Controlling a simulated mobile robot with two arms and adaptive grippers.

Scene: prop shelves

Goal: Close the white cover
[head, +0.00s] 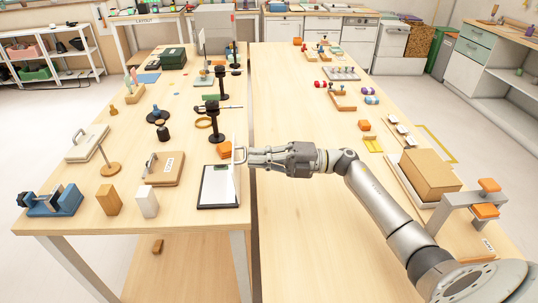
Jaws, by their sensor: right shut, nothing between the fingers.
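The white cover (236,165) stands upright, seen nearly edge-on, along the right side of a dark-edged flat base (217,203) with a pale panel. The base lies near the right edge of the left table. A metal handle (241,153) sticks out from the cover's right side. My right gripper (251,156) reaches in from the right at the handle, with its fingers shut and empty. I cannot tell whether the fingertips touch the handle or cover. My left gripper is not in view.
A wooden board with a handle (164,172) lies left of the base. An orange block (224,150) and a black post (214,124) stand behind it. A narrow gap separates the left table from the right one (300,210), whose near middle is clear apart from my arm.

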